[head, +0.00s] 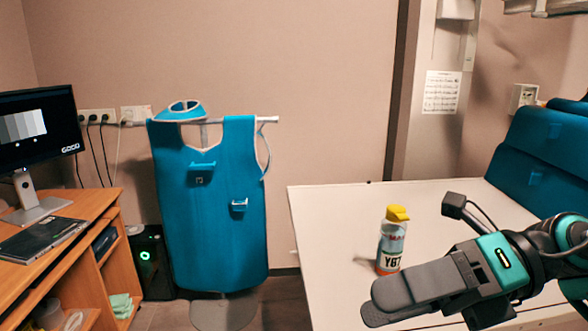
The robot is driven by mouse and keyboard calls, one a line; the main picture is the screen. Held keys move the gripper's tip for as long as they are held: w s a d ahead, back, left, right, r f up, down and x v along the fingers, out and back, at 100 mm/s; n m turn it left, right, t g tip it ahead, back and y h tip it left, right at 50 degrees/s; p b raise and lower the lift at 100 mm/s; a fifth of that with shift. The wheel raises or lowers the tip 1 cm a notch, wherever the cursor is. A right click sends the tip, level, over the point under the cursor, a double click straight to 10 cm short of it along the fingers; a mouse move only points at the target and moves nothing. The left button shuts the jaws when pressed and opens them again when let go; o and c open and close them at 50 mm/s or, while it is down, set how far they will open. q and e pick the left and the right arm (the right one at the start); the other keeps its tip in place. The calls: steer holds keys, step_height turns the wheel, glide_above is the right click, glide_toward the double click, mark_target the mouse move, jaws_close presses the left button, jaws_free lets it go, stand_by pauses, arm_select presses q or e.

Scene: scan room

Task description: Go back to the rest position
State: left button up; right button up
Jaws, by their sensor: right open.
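My right gripper (408,294) reaches in from the right over the white table, pointing left, with its fingers in front of and below the bottle in the picture. It is open, and I see nothing between its fingers. Seen nearly side-on, one finger largely covers the other. My left gripper is not in view.
A blue lead apron (215,235) hangs on a stand left of the table. A wooden desk (85,250) with a monitor (38,128) stands at the far left. Blue cushions (540,150) rise at the table's back right. The table's left part is clear.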

steer(key=w+d+f+m+t+h, duration=0.2)
steer(key=w+f+m+t, duration=0.35)
steer(key=m+t, duration=0.65)
steer(key=w+d+f+m+t+h, duration=0.1)
steer(key=w+d+f+m+t, duration=0.2)
steer(key=w+f+m+t, duration=0.85)
steer(key=s+d+f+m+g+h, duration=0.2)
steer(key=s+f+m+g+h, duration=0.8)
steer(key=s+f+m, duration=0.7)
step_height(320, 180, down, 6)
steer(key=shift+s+d+r+g+h, duration=0.2)
steer(key=shift+s+g+h, duration=0.3)
steer(key=shift+s, duration=0.5)
steer(key=shift+m, duration=0.25)
